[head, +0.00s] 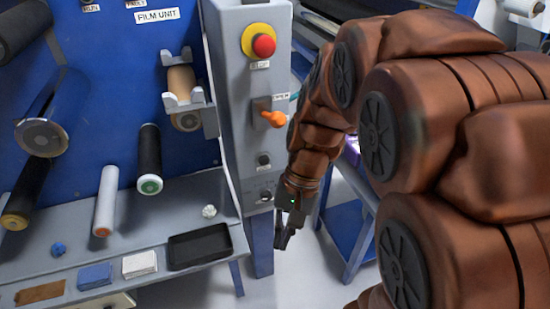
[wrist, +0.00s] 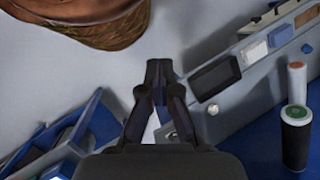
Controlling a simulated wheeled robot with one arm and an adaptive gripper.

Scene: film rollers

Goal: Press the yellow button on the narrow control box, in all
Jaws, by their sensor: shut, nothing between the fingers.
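The narrow grey control box (head: 243,100) stands upright at the right edge of the blue panel in the head view. I make out no separate yellow button. My gripper (head: 282,240) points down just right of the box's lower end, below the round switch. In the wrist view my gripper (wrist: 158,67) has its fingertips together, with nothing held.
A grey shelf (head: 130,230) with a black tray (head: 200,247) runs left of the box. Several rollers, including a black one (head: 149,155), stick out from the blue panel (head: 110,75). A blue stand (head: 347,235) is at the right. Floor shows below the gripper.

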